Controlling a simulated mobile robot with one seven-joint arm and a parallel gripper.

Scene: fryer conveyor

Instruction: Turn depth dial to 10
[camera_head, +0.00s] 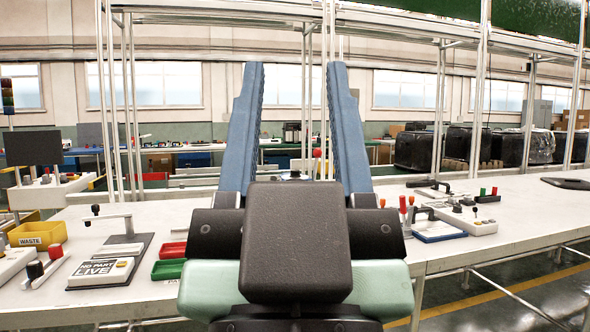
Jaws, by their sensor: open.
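My gripper (296,70) is in the middle of the view with its two long blue fingers pointing up and away. The fingers stand wide apart with nothing between them. The depth dial cannot be made out for certain. Another white box (48,190) with small knobs stands at the far left. No dial marking is readable. My gripper and its dark body hide the middle of the bench.
The white bench (530,215) runs across the view. On the left are a yellow WASTE bin (38,235), a "NO PART LIVE" fixture (105,270), and red (172,250) and green (168,269) trays. A blue tray (440,232) lies at right. Metal posts (481,100) rise behind.

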